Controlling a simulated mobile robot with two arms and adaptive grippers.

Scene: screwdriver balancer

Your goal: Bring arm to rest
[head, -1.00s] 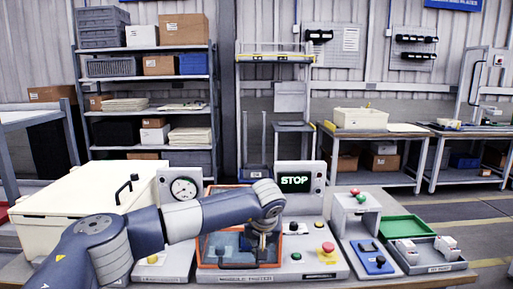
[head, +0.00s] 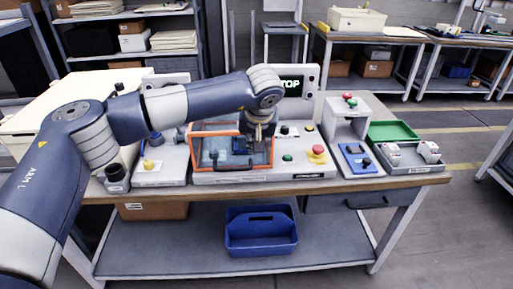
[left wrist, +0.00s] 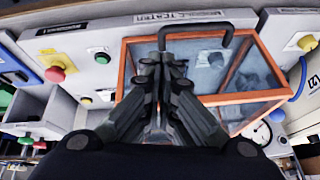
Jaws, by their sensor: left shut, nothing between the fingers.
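My left arm (head: 190,105) reaches in from the left over the workbench. I cannot tell whether the fingers touch the cover or handle. My right gripper is not in view.
A red emergency button (head: 317,150) and a green button (head: 287,157) sit right of the box. A grey tray (head: 412,160) and a green tray (head: 397,132) lie at the bench's right. A blue tote (head: 262,235) stands on the lower shelf. The cream chest (head: 60,120) is at left.

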